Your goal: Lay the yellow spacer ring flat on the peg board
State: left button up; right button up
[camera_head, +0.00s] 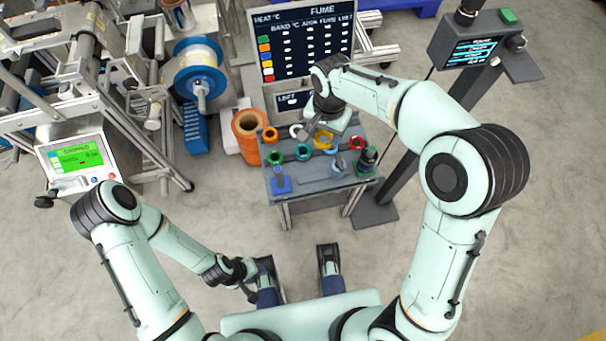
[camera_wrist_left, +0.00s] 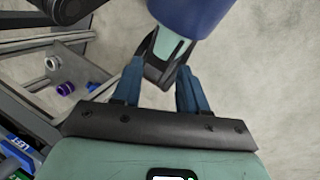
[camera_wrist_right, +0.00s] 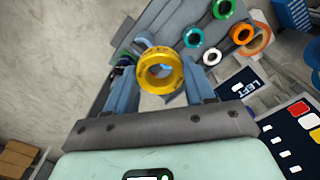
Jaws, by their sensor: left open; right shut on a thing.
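The yellow spacer ring (camera_wrist_right: 160,71) is between the fingers of my right gripper (camera_wrist_right: 160,85), which is shut on it. Its open face and central hole show in the right wrist view. In the head view the ring (camera_head: 323,140) is over the small grey table, partly hidden by my right gripper (camera_head: 322,130). I cannot tell the gap below it. A peg board cannot be clearly told apart from the grey tabletop (camera_head: 313,183). My left gripper (camera_wrist_left: 158,88) is open and empty, low and away from the table; it also shows in the head view (camera_head: 250,288).
Green (camera_head: 303,152), orange (camera_head: 269,135), white (camera_head: 296,130) and red (camera_head: 357,143) rings lie around the tabletop. A dark green object (camera_head: 367,158) stands at right. A display board (camera_head: 300,45) rises behind.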

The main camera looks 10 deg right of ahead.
jog(key=a+f+n, duration=0.1)
jog(key=a+f, duration=0.2)
jog(key=a, duration=0.1)
jog(key=b, duration=0.3)
send_over(309, 179)
notch_tip(309, 179, down, 14)
jog(key=shift+r, duration=0.1)
pick_arm(q)
jog(key=w+a+f+t+b, duration=0.1)
jog(key=w+a+f, duration=0.1)
jog(key=w+f, duration=0.2)
jog(key=shift+w+a+f+t+y, duration=0.25)
jog(key=shift+a+f+t+y, duration=0.05)
jog(key=shift+a+f+t, duration=0.1)
pick_arm(e)
jog(key=shift+f, duration=2.5)
jog(key=shift+f+b, duration=0.15)
jog(key=shift+b, duration=0.15)
jog(key=o, duration=1.1)
jog(key=shift+c, duration=0.2)
pick_arm(q)
jog(key=shift+w, duration=0.1)
